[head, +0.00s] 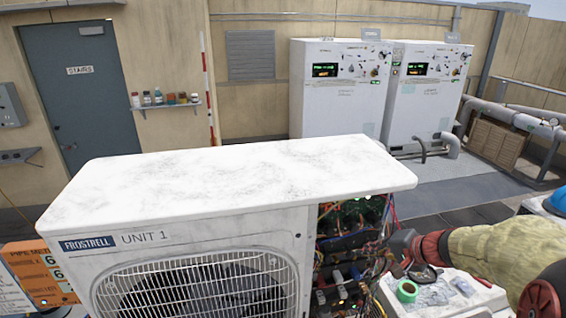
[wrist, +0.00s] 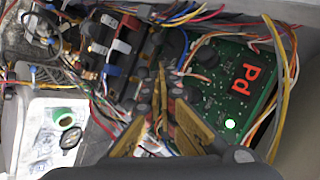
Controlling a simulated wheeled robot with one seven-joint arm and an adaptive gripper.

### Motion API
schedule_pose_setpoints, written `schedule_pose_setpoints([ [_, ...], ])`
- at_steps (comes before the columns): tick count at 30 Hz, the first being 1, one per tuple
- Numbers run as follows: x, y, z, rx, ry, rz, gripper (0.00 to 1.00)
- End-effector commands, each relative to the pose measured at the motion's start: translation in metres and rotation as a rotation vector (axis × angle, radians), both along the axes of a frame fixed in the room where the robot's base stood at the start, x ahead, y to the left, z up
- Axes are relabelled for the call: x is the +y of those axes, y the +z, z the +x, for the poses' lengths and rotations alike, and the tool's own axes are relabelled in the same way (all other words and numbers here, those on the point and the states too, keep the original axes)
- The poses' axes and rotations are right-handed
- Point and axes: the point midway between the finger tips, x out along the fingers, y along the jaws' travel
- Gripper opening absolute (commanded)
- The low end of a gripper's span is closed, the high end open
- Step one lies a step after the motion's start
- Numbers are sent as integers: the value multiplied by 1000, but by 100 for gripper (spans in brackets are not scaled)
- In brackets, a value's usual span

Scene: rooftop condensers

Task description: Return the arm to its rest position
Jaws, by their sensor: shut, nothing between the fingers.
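My arm (head: 500,250), in a tan sleeve, reaches in from the right in the head view. My gripper (head: 402,243) is at the open right side of the white condenser labelled UNIT 1 (head: 270,185), by its exposed wiring. In the wrist view my gripper (wrist: 162,75) has its fingertips together, with nothing seen between them. The fingers point into the wiring bay, over coloured wires. Beside them, to the right, is a green circuit board (wrist: 225,75) with a red display and a lit green light. Whether the fingertips touch any wire I cannot tell.
Loose wires (wrist: 280,70) loop close around my gripper. A white surface (head: 450,296) below my arm holds a green tape roll (head: 407,291) and small items. Two white cabinets (head: 338,95) stand behind. Open floor (head: 440,190) lies between them and the condenser.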

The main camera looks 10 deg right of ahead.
Motion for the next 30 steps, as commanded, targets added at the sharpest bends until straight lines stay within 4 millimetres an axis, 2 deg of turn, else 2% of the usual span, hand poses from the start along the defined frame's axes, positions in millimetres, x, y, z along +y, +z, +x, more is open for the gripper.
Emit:
schedule_pose_setpoints([
  [2,1,0,0,10,-19,23,0],
  [5,7,-15,-16,84,-14,41,0],
  [7,13,-30,-37,157,8,37,0],
  [11,33,-49,-84,272,82,-40,0],
  [15,65,-75,-136,364,210,-199,0],
  [21,92,-106,-196,398,384,-481,0],
  [25,103,-123,-220,361,476,-651,0],
  [30,123,-139,-237,253,581,-819,0],
])
